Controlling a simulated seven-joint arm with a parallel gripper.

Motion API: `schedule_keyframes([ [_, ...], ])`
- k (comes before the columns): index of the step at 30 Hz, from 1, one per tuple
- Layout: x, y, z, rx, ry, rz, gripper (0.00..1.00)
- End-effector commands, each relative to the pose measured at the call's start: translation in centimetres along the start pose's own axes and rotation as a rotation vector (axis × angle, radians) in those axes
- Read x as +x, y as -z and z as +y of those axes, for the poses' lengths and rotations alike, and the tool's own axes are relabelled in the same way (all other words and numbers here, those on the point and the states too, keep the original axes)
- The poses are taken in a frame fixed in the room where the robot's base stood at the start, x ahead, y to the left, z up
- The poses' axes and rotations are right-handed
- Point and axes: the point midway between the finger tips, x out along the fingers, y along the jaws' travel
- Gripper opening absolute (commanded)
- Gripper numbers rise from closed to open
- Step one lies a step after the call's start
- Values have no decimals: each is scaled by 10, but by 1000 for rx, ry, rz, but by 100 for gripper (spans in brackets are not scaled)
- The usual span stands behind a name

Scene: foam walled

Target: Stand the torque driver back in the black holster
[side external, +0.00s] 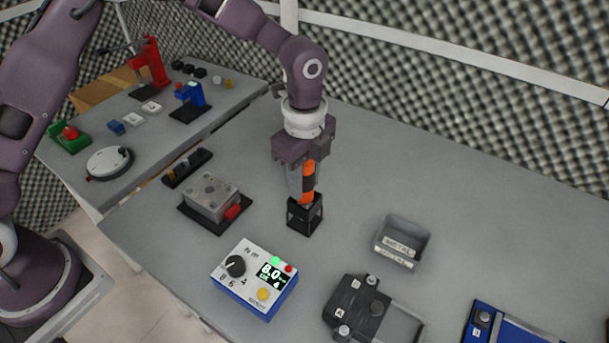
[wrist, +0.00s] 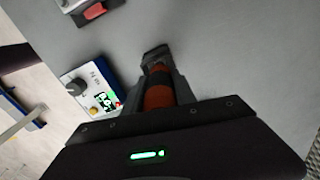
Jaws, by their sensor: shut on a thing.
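The torque driver (side external: 309,182) has an orange and black body and is upright in my gripper (side external: 302,185). My gripper is shut on it, pointing down. The black holster (side external: 304,217) stands on the table directly below, an open-framed box. The driver's lower end is at or inside the holster's top; I cannot tell how deep it sits. In the wrist view the driver (wrist: 158,92) shows orange between the fingers, and the dark holster (wrist: 156,54) lies just beyond it. The driver's tip is hidden.
A blue and white control box (side external: 255,279) with a lit display stands in front of the holster. A grey block on a black base (side external: 211,196) is to the left. A grey bin labelled METAL (side external: 402,243) and a black fixture (side external: 358,308) are to the right. The table behind is clear.

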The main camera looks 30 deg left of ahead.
Motion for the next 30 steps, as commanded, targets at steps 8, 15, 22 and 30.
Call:
schedule_keyframes([
  [8, 7, 0, 0, 0, 1, 0, 0],
  [15, 13, 0, 0, 1, 1, 0, 0],
  [22, 16, 0, 0, 0, 1, 0, 50],
  [30, 16, 0, 0, 0, 1, 0, 58],
])
